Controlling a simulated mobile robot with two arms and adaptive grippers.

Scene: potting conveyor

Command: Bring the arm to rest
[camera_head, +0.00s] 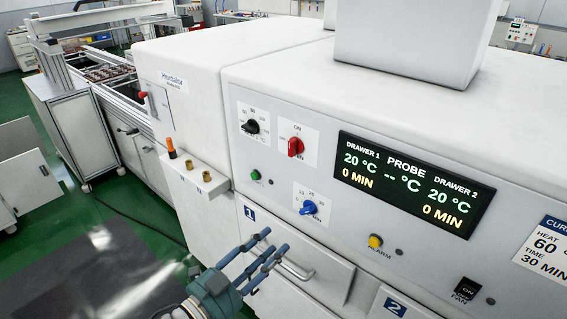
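My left gripper (276,240) comes in at the bottom centre, its blue-grey fingers pointing up and to the right. The fingers stand apart with nothing visible between them, so it is open. It is in front of the drawer marked 1 (325,272) of a white cabinet. The drawer's metal handle (297,272) shows just right of the fingertips; I cannot tell whether they touch it. My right gripper is out of view.
The cabinet panel carries knobs, a yellow alarm button (375,241) and a display (412,185) reading 20 °C and 0 MIN for both drawers. A drawer marked 2 (395,306) is at the bottom right. A conveyor (105,75) stands behind at left. Green floor with a dark mat (95,275) is open at lower left.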

